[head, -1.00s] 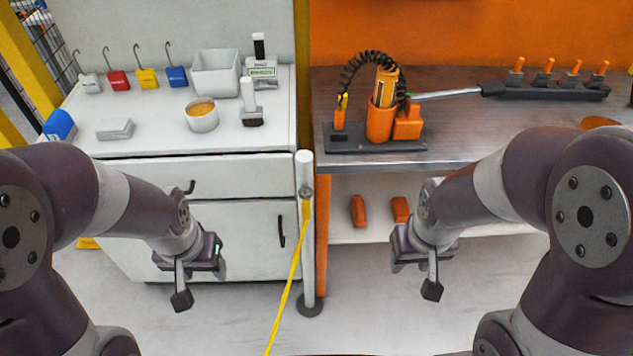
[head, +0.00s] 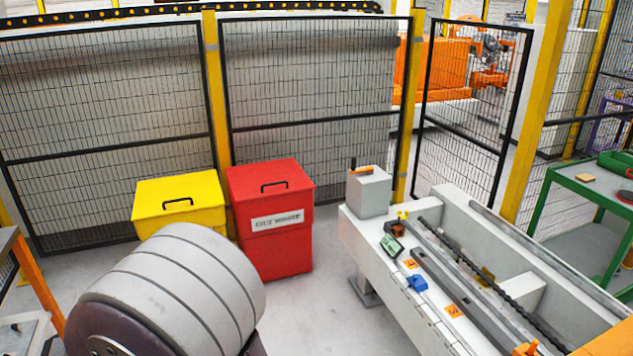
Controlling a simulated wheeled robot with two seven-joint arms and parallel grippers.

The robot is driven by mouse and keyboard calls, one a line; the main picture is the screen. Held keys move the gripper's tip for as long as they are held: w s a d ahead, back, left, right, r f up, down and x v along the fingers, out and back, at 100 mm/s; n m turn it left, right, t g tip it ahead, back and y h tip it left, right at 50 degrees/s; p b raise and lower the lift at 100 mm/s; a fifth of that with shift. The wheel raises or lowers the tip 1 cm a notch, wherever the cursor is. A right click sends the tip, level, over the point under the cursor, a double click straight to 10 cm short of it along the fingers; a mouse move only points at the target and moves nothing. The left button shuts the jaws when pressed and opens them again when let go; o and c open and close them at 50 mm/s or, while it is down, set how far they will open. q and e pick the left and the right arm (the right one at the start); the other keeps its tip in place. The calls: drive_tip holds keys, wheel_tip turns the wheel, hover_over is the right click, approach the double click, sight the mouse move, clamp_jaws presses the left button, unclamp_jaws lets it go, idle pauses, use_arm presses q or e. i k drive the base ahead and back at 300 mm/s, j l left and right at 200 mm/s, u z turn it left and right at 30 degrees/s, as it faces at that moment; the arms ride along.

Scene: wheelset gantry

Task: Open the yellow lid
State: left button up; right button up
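The yellow lid (head: 178,194) is shut on top of a yellow bin (head: 226,224) that stands on the floor before the mesh fence. A dark handle (head: 178,202) shows on the lid. My own arm link, large and grey, covers the lower front of the yellow bin. Neither gripper shows in the head view now.
A red bin (head: 272,240) with a white label stands against the right side of the yellow one. Mesh fencing (head: 310,90) closes off the back. A long grey machine bed (head: 395,285) fills the right, with a green table (head: 580,190) beyond it. Some floor is free between the red bin and the machine.

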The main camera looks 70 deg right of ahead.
sight(160, 196)
drive_tip(key=z, duration=1.55)
drive_tip(key=i, duration=3.9)
drive_tip(key=l+z, duration=0.05)
drive_tip(key=l, duration=0.15)
